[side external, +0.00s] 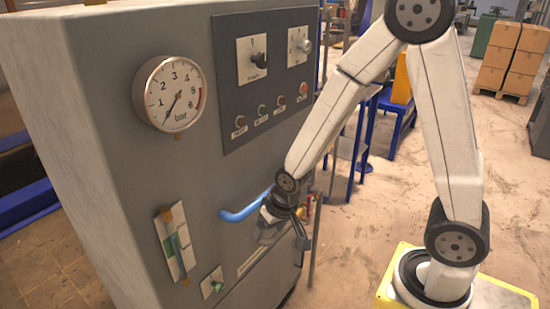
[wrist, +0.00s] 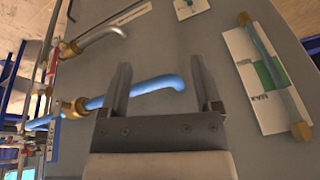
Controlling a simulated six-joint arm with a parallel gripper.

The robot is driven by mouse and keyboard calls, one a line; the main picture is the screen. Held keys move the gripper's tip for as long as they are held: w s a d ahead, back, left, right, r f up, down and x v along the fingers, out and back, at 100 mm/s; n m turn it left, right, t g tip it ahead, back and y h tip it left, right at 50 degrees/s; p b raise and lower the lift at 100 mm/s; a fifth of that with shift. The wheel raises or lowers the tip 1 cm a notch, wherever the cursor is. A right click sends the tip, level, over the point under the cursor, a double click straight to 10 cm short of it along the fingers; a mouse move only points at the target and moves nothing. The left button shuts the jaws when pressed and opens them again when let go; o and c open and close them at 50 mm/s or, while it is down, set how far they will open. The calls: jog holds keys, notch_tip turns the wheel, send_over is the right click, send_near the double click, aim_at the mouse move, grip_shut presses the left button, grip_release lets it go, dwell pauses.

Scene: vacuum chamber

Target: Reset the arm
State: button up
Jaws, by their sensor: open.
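My gripper (side external: 284,240) is beside the lower right part of the grey chamber cabinet (side external: 110,150), at the lower end of my arm. In the wrist view my gripper (wrist: 160,63) shows its two fingers wide apart with nothing held. A bent blue pipe (side external: 240,213) sticks out of the cabinet just left of my gripper. In the wrist view the blue pipe (wrist: 150,88) crosses the gap between the fingers. I cannot tell whether it lies between them in depth or touches them.
The cabinet carries a round pressure gauge (side external: 170,95), a dark control panel (side external: 265,75) with knobs and several buttons, and a sight tube (side external: 175,245). A bare metal pipe (wrist: 100,36) with brass fittings is near the blue one.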

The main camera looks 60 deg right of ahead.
jog(key=s+d+r+n+g, duration=0.1)
jog(key=s+d+r+n, duration=0.1)
jog(key=s+r, duration=0.3)
jog(key=shift+s+n, duration=0.5)
jog(key=shift+n, duration=0.2)
